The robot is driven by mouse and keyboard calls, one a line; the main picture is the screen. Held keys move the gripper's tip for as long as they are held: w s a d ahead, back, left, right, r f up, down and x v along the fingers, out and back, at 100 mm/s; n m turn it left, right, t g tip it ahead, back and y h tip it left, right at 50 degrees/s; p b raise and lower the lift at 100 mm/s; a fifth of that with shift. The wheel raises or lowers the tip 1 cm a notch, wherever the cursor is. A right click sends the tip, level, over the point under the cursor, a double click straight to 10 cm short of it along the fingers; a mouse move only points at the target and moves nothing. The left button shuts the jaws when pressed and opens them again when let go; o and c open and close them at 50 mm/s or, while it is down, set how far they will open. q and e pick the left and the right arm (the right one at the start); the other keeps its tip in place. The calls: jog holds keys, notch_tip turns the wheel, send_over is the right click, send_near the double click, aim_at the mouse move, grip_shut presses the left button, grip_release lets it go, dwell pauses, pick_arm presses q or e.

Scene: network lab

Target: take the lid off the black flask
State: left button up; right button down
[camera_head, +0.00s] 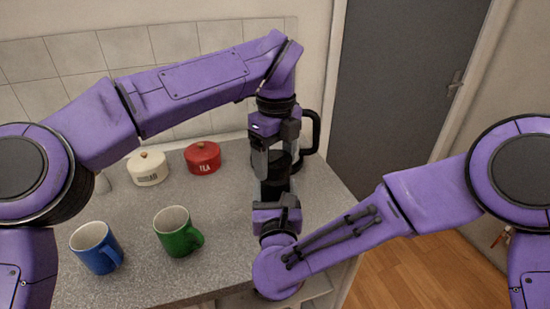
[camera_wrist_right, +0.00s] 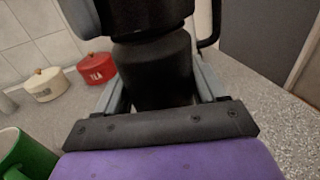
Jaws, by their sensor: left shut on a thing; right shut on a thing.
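The black flask (camera_head: 274,181) stands upright near the right part of the counter, between my two grippers. Its lid (camera_head: 278,160) is at the top, inside the left gripper. My left gripper (camera_head: 273,163) comes down from above and is shut on the lid. My right gripper (camera_head: 276,190) comes from the front and is shut around the flask body, low down. In the right wrist view, the flask body (camera_wrist_right: 153,75) sits between the grey fingers, with the dark lid part (camera_wrist_right: 150,22) above it. Whether the lid is apart from the body cannot be told.
A dark pot or kettle with a looped handle (camera_head: 316,130) stands just behind the flask. A red tea tin (camera_head: 203,159) and a cream tin (camera_head: 147,170) stand at the back left. Green (camera_head: 177,233) and blue (camera_head: 95,249) mugs stand at the front left. The counter ends at right.

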aim_at(276, 158)
pick_arm(q)
jog(key=n, duration=0.6)
pick_arm(e)
jog(key=shift+s+a, duration=0.1)
pick_arm(q)
jog(key=n, duration=0.6)
jog(key=shift+n, duration=0.3)
jog(key=shift+r, duration=0.15)
jog(key=shift+r, duration=1)
jog(key=shift+r, duration=2)
pick_arm(e)
grip_release()
